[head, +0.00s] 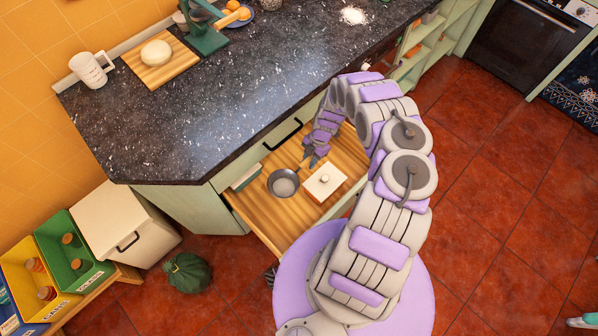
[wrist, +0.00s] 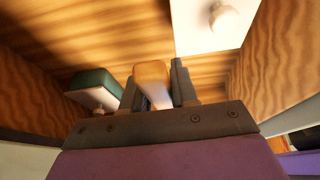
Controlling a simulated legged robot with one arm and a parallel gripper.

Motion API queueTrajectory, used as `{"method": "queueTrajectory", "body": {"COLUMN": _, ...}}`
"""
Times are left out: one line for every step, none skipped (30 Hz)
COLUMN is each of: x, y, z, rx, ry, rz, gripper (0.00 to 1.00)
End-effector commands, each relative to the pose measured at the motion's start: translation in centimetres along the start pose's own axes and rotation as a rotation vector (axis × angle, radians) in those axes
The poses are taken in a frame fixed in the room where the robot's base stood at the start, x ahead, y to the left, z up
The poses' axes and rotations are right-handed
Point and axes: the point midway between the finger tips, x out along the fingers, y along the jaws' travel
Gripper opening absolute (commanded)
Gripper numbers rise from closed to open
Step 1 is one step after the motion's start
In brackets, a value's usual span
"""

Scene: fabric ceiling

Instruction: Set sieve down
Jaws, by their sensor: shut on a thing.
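The sieve (head: 283,183) has a round grey bowl and a pale wooden handle. In the head view its bowl is in or just above the open wooden drawer (head: 262,212); I cannot tell whether it touches the drawer bottom. My gripper (head: 311,161) reaches down over the drawer from the counter side and is shut on the handle. In the wrist view the wooden handle (wrist: 153,78) rises between the dark fingers of my gripper (wrist: 158,98). The sieve's bowl does not show in the wrist view.
A white square lidded box (head: 324,184) with a knob sits in the drawer right of the sieve. A green and white item (head: 246,177) lies at the drawer's left. The dark speckled counter (head: 190,125) is close behind. A green melon-like object (head: 188,272) is on the floor.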

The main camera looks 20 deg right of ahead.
Motion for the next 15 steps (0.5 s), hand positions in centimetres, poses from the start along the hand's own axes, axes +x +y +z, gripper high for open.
{"method": "queueTrajectory", "body": {"x": 1.1, "y": 0.1, "z": 0.2, "rx": -0.001, "ry": 0.003, "rz": -0.001, "gripper": 0.00}}
{"method": "queueTrajectory", "body": {"x": 1.7, "y": 0.0, "z": 0.3, "rx": -0.001, "ry": 0.002, "rz": -0.002, "gripper": 0.00}}
{"method": "queueTrajectory", "body": {"x": 2.4, "y": 0.1, "z": 0.5, "rx": -0.001, "ry": 0.001, "rz": -0.002, "gripper": 0.00}}
{"method": "queueTrajectory", "body": {"x": 3.0, "y": 0.1, "z": 0.7, "rx": 0.000, "ry": 0.001, "rz": -0.001, "gripper": 0.00}}
{"method": "queueTrajectory", "body": {"x": 3.5, "y": 0.1, "z": 0.8, "rx": 0.000, "ry": 0.000, "rz": -0.001, "gripper": 0.00}}
{"method": "queueTrajectory", "body": {"x": 4.1, "y": 0.1, "z": 1.1, "rx": -0.001, "ry": -0.003, "rz": -0.002, "gripper": 0.00}}
{"method": "queueTrajectory", "body": {"x": 4.4, "y": 0.1, "z": 1.2, "rx": -0.001, "ry": -0.003, "rz": -0.002, "gripper": 0.00}}
{"method": "queueTrajectory", "body": {"x": 4.7, "y": 0.2, "z": 1.3, "rx": 0.000, "ry": -0.004, "rz": -0.002, "gripper": 0.00}}
{"method": "queueTrajectory", "body": {"x": 4.9, "y": 0.2, "z": 1.5, "rx": 0.000, "ry": -0.004, "rz": -0.001, "gripper": 0.00}}
{"method": "queueTrajectory", "body": {"x": 5.1, "y": 0.1, "z": 1.6, "rx": 0.001, "ry": -0.004, "rz": -0.001, "gripper": 0.00}}
{"method": "queueTrajectory", "body": {"x": 5.3, "y": 0.1, "z": 1.7, "rx": 0.001, "ry": -0.003, "rz": -0.001, "gripper": 0.00}}
{"method": "queueTrajectory", "body": {"x": 5.6, "y": 0.0, "z": 1.9, "rx": 0.000, "ry": -0.002, "rz": -0.002, "gripper": 0.00}}
{"method": "queueTrajectory", "body": {"x": 5.9, "y": 0.0, "z": 2.0, "rx": 0.000, "ry": 0.000, "rz": -0.002, "gripper": 0.00}}
{"method": "queueTrajectory", "body": {"x": 6.3, "y": -0.1, "z": 2.2, "rx": 0.000, "ry": 0.001, "rz": -0.002, "gripper": 0.00}}
{"method": "queueTrajectory", "body": {"x": 7.0, "y": -0.1, "z": 2.4, "rx": 0.001, "ry": 0.003, "rz": -0.002, "gripper": 0.00}}
